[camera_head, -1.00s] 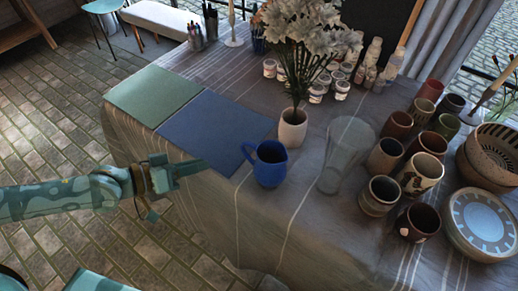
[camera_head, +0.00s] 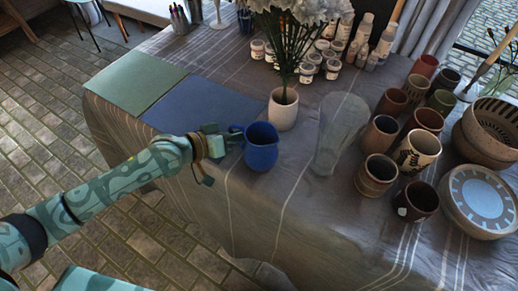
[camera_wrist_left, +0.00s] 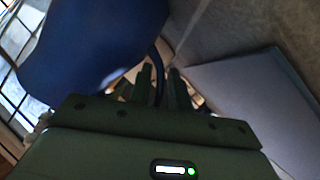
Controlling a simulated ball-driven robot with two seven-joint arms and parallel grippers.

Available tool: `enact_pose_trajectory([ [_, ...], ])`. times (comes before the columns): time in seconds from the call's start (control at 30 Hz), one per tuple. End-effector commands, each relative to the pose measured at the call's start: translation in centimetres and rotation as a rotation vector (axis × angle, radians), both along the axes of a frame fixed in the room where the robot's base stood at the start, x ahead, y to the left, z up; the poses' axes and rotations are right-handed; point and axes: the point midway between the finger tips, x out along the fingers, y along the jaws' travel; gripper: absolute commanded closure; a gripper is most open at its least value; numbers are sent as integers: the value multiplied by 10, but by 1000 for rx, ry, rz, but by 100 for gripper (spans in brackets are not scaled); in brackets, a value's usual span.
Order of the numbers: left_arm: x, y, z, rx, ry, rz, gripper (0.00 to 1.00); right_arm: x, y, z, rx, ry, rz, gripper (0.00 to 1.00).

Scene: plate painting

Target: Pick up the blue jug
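The blue jug (camera_head: 261,148) stands upright near the front edge of the cloth-covered table. Its handle faces left, toward my left gripper (camera_head: 231,138), which has its fingers at the handle. In the left wrist view the jug body (camera_wrist_left: 90,45) fills the upper left. The handle (camera_wrist_left: 158,80) passes between the dark fingers (camera_wrist_left: 160,88), with small gaps seeming to remain on each side. The fingers look open around it. My right gripper is not in view.
A white vase of flowers (camera_head: 283,108) stands just behind the jug. A clear glass vessel (camera_head: 338,135) is to its right, then several clay cups (camera_head: 376,174). A blue mat (camera_head: 205,110) and a green mat (camera_head: 135,82) lie to the left.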

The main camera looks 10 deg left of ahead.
Motion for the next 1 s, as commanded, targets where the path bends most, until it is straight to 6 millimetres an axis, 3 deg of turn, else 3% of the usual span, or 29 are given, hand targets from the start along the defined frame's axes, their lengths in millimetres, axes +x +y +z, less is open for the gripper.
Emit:
enact_pose_trajectory([
  [0.23,2,-2,0,1,-2,0,81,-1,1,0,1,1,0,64],
  [0.3,2,-2,0,1,-1,-1,98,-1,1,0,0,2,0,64],
  [0.33,2,-2,0,1,-1,-1,100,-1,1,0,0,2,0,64],
  [1.0,2,-2,1,-1,-2,0,100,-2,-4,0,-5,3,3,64],
])
